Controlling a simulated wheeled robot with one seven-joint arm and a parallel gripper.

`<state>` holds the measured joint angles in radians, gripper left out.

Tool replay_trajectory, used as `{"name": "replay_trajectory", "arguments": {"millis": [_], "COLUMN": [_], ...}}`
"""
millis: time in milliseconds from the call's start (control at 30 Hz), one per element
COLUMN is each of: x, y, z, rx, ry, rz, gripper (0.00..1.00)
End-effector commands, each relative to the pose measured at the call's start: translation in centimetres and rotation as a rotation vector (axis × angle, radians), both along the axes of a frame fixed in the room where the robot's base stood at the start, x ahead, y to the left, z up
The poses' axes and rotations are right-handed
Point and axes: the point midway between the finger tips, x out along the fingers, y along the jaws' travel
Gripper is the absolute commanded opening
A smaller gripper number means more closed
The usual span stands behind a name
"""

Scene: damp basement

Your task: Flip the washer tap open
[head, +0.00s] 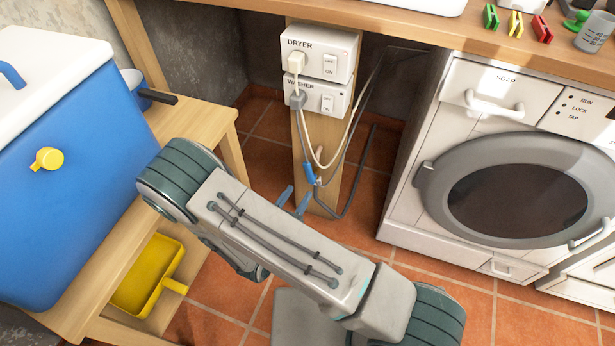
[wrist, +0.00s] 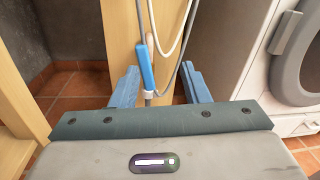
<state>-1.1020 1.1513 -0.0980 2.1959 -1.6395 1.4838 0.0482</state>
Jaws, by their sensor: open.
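The washer tap has a blue lever (head: 310,174) low on the wooden post, below the switch boxes. In the wrist view the lever (wrist: 147,68) stands nearly upright, slightly tilted, along a short copper-coloured pipe, with a metal fitting and grey hose beneath it. My gripper (head: 295,200) has two blue fingers and is open and empty. In the wrist view my gripper (wrist: 160,76) has its fingers on either side of the tap, with the lever nearer the left finger. I cannot tell how far beyond the fingertips the lever is. My arm hides the floor below.
Dryer and washer switch boxes (head: 320,55) sit above on the post (head: 325,185), with a white cable and grey hose hanging close to the tap. The washing machine (head: 420,205) stands right. A wooden bench (head: 205,125) with a blue cooler (head: 70,190) stands left.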

Motion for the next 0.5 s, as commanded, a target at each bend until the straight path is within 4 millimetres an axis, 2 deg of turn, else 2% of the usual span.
{"name": "replay_trajectory", "arguments": {"millis": [33, 100, 267, 367, 500], "x": [-0.3, -0.5, 0.1, 1.3, 4.0], "y": [0.7, 1.2, 1.5, 1.0, 0.0], "z": [-1.7, -2.6, -3.2, -3.2, -3.3], "rx": [-0.025, -0.044, -0.057, -0.056, -0.055], "ry": [0.005, 0.011, 0.013, 0.011, 0.011], "rz": [0.044, 0.082, 0.114, 0.111, 0.108], "gripper": [0.42, 0.42, 0.42, 0.42, 0.42]}}
